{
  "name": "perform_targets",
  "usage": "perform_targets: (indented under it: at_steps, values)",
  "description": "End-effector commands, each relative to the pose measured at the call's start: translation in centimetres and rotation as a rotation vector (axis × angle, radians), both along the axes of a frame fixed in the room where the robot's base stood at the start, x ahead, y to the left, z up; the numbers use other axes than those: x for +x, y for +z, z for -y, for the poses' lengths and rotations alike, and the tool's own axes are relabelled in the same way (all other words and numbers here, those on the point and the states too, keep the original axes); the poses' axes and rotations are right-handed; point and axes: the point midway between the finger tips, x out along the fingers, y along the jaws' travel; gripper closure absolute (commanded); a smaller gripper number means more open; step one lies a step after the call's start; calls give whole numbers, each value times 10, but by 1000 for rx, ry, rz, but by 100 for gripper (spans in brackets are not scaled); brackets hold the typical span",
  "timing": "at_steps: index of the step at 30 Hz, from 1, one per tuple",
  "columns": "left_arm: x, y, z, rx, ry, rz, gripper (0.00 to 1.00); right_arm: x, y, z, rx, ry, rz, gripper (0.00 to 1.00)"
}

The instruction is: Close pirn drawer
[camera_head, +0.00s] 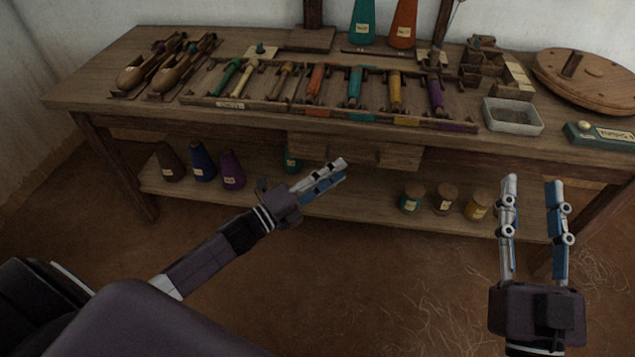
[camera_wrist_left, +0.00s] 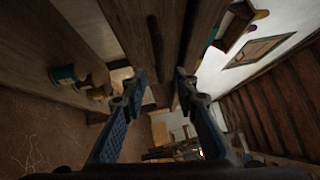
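The pirn drawer (camera_head: 400,157) is a wooden drawer front under the middle of the workbench's front edge. How far it stands out is hard to tell. My left gripper (camera_head: 342,172) is just below and in front of the drawer front, its fingers seen from the side. In the left wrist view my left gripper (camera_wrist_left: 158,82) has its two blue-padded fingers apart, with brown wood beyond them and nothing clearly held. Contact with the drawer cannot be told. My right gripper (camera_head: 532,185) is open and empty, in front of the bench's right part.
The floor in front is clear apart from loose threads.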

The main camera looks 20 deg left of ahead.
Motion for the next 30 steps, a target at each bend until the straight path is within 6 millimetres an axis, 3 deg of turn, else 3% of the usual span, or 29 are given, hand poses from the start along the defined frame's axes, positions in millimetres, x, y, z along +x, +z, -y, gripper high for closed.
perform_targets:
  at_steps: [3, 10, 30]
  values:
    - [-21, -4, -11, 0, 1, -3, 73, 0, 0, 0, 0, 0, 0, 64]
    - [-44, -7, -25, 0, 1, 0, 73, 0, 0, 0, 0, 0, 0, 64]
    - [-49, -4, -24, -21, -1, -3, 73, 0, 0, 0, 0, 0, 0, 64]
